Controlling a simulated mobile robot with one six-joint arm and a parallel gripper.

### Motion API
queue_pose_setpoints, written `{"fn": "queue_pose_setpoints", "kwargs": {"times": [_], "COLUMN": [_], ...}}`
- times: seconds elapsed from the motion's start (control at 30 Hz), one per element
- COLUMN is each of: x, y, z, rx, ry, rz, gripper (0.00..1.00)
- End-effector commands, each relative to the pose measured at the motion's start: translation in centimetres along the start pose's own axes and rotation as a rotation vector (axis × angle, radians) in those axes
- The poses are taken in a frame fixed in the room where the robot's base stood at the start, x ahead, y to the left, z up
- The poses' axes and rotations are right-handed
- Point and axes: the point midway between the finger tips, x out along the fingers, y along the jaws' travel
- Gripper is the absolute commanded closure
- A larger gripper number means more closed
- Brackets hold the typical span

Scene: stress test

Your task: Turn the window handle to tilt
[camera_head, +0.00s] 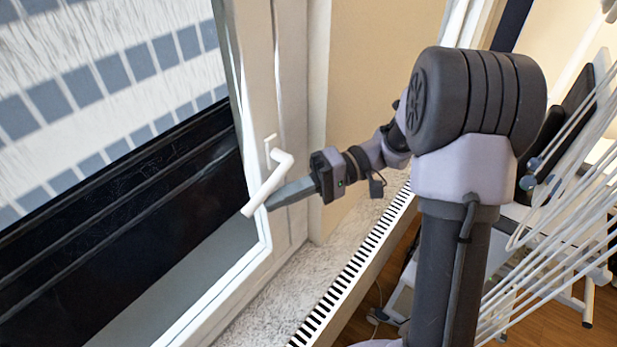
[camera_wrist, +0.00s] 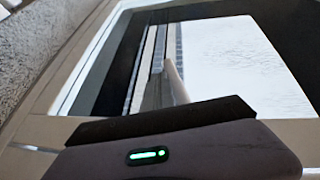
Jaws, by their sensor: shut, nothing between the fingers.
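The white window handle (camera_head: 266,186) is on the right upright of the white window frame (camera_head: 262,95). Its grip slants down and to the left from its mount. My gripper (camera_head: 270,205) is shut and empty, with its tips right beside the lower part of the grip, on its right side. I cannot tell whether they touch it. In the wrist view the narrow grey fingers (camera_wrist: 167,72) point toward the window, and I cannot make out the handle there.
A speckled stone sill (camera_head: 262,316) with a slotted white grille (camera_head: 350,275) runs below the window. A dark railing (camera_head: 110,215) and a building show outside the glass. A white wire drying rack (camera_head: 560,225) stands at the right, close to my arm.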

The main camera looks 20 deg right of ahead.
Motion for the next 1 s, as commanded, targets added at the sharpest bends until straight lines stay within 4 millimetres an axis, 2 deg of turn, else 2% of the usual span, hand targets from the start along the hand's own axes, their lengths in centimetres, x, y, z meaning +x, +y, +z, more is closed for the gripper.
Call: {"fn": "queue_pose_setpoints", "kwargs": {"times": [0.4,1.0], "x": [0.5,0.5], "y": [-1.2,-1.4], "z": [0.2,0.2], "rx": [0.001,0.001], "ry": [0.0,0.0], "rz": [0.0,0.001], "gripper": [1.0,1.0]}}
